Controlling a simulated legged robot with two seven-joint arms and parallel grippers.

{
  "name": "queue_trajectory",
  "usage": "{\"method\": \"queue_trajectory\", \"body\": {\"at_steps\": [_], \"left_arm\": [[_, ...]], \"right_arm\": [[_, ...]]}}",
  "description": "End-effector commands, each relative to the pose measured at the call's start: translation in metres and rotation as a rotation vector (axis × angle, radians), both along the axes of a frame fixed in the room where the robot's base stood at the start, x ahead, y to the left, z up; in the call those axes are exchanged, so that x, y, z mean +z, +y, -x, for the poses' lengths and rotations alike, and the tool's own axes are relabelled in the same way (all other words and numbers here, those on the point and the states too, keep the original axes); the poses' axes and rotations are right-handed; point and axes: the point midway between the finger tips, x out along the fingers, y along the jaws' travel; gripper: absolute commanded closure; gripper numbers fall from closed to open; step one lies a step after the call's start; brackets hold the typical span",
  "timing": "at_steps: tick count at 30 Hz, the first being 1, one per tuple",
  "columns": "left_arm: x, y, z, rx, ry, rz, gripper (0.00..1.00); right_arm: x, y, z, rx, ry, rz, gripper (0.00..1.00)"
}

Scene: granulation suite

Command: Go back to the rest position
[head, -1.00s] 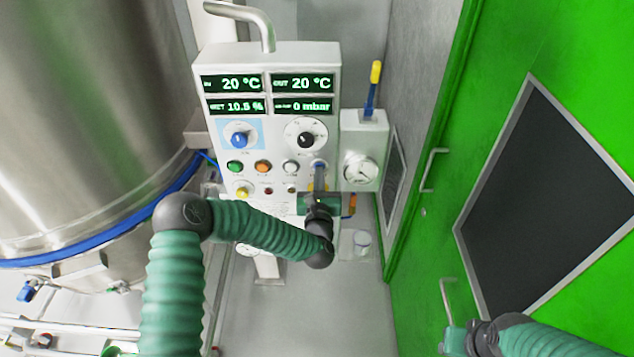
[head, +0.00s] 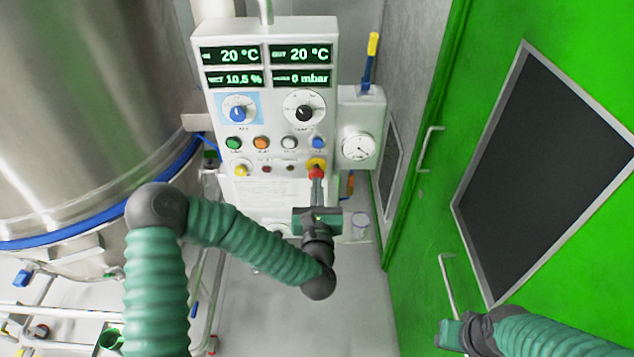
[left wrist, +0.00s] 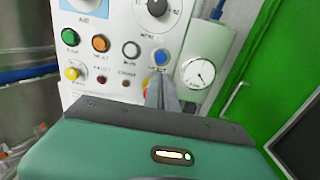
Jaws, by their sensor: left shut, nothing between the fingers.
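My left gripper (head: 316,186) is shut and empty in front of the white control panel (head: 265,120). In the head view its fingertips overlap the lower edge of the red button (head: 316,171) with a yellow surround; I cannot tell whether they touch it. In the left wrist view the closed fingers (left wrist: 162,92) show just below the blue button (left wrist: 161,57), and they hide part of the panel. My right gripper (head: 452,334) is at the lower right, in front of the green door; its fingers are too unclear to judge.
A large steel vessel (head: 80,110) with a blue band stands at the left. White pipework (head: 60,310) runs below it. The green door (head: 420,250) with handles is close on the right. A gauge box (head: 358,122) adjoins the panel. Open grey floor (head: 300,330) lies between.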

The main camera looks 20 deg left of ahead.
Motion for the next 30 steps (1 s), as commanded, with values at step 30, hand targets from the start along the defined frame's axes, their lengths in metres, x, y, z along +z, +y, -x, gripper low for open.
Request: {"method": "queue_trajectory", "body": {"at_steps": [30], "left_arm": [[-0.140,-0.020,0.134,-1.289,0.576,-2.172,1.00]], "right_arm": [[-0.033,0.000,0.000,0.000,0.000,0.000,0.64]]}}
